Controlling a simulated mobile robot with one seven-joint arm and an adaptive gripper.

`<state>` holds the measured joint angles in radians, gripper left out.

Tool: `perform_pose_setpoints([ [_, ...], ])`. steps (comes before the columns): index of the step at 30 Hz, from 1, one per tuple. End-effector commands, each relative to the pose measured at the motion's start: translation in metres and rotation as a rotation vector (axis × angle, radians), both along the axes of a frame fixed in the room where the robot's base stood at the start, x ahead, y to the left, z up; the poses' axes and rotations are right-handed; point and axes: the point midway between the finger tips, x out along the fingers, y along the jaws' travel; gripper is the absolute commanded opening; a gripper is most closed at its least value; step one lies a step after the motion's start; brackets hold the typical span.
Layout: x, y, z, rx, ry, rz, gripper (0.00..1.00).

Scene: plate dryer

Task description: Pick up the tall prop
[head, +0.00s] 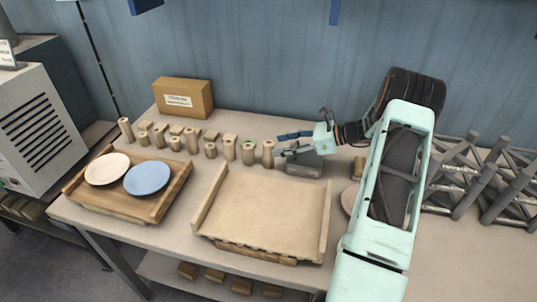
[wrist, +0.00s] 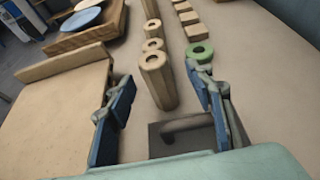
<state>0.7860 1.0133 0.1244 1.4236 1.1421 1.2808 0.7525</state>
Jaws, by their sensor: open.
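Several tall wooden cylinders stand upright on the table. The nearest one to my gripper is a tan tall cylinder (head: 268,154) with a hole in its top; it also shows in the wrist view (wrist: 158,82). My gripper (head: 286,144) is open and empty, just right of this cylinder in the head view. In the wrist view the blue fingers (wrist: 165,110) are spread wide, and the cylinder stands ahead between their lines, apart from both. A green-topped piece (wrist: 200,52) is partly hidden by the right finger. Which cylinder is the tall prop is not marked.
A grey block with a handle (head: 304,165) lies below my gripper. Shorter wooden pieces (head: 211,150) stand left. A wide wooden tray (head: 262,205) is in front. Another tray (head: 148,207) holds white and blue plates. A cardboard box (head: 183,97) stands behind.

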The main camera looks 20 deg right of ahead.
Motion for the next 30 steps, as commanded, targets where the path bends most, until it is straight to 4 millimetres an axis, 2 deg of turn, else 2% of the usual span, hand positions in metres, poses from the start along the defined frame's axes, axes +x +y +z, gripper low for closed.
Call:
perform_pose_setpoints([
  [12,0.019,0.040,-0.023,0.000,0.002,0.002,0.48],
  [20,0.022,0.042,-0.025,0.000,0.002,0.001,0.47],
  [30,0.021,0.042,-0.025,-0.001,0.001,0.001,0.10],
])
